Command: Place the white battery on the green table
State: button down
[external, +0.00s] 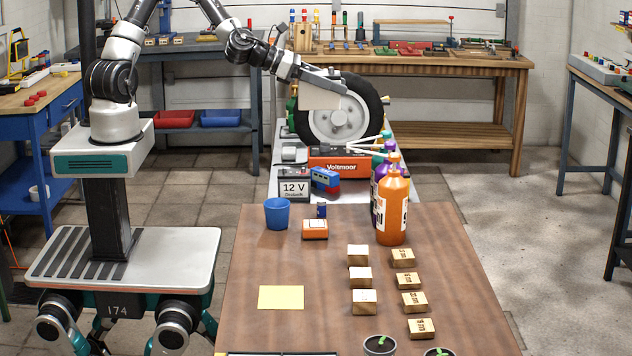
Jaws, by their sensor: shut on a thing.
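My gripper (338,88) is at the end of the outstretched arm, in front of the wheel. It is shut on a plain off-white block that fits the white battery (318,96). The block hangs in the air above the low bench, its upper part behind the gripper. No label or terminals can be made out on it. I see no table with a clearly green top. A green upright (3,290) shows at the left edge, but what it belongs to is cut off.
The low bench below holds a wheel (338,122), a 12 V battery (294,189) and an orange Voltmoor box (334,165). The brown table (270,330) in front carries bottles (391,212), a blue cup (277,214) and several wooden blocks. A wooden workbench (470,63) stands behind.

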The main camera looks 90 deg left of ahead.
jog(key=shift+w+a, duration=0.1)
dwell(0.4)
jog(key=w+a+f+n+g+y+b, duration=0.1)
jog(key=w+a+f+n+y+b, duration=0.15)
jog(key=a+f+y+b, duration=0.9)
jog(key=w+a+f+n+g+h+p, duration=0.1)
jog(key=a+f+n+h, duration=0.3)
jog(key=a, duration=1.7)
jog(key=s+a+f+n+g+y+b, duration=0.25)
jog(key=s+a+b, duration=0.2)
jog(key=a, duration=0.65)
jog(key=s+a+f+n+g+y+b, duration=0.1)
jog(key=s+a+f+n+g+b, duration=0.3)
jog(key=a, duration=0.8)
jog(key=s+a+f+y+b, duration=0.1)
jog(key=s+a+y+b, duration=0.15)
jog(key=s+a, duration=0.6)
jog(key=shift+n+h, duration=0.3)
jog(key=shift+h, duration=0.15)
jog(key=f+b, duration=0.1)
jog(key=f, duration=0.4)
jog(key=w+a+f+b, duration=0.1)
jog(key=f+b, duration=0.1)
jog(key=f, duration=0.4)
jog(key=w+a+f+b, duration=0.1)
jog(key=f+b, duration=0.1)
jog(key=f, duration=0.4)
jog(key=shift+a+f, duration=0.2)
jog(key=shift+f, duration=0.15)
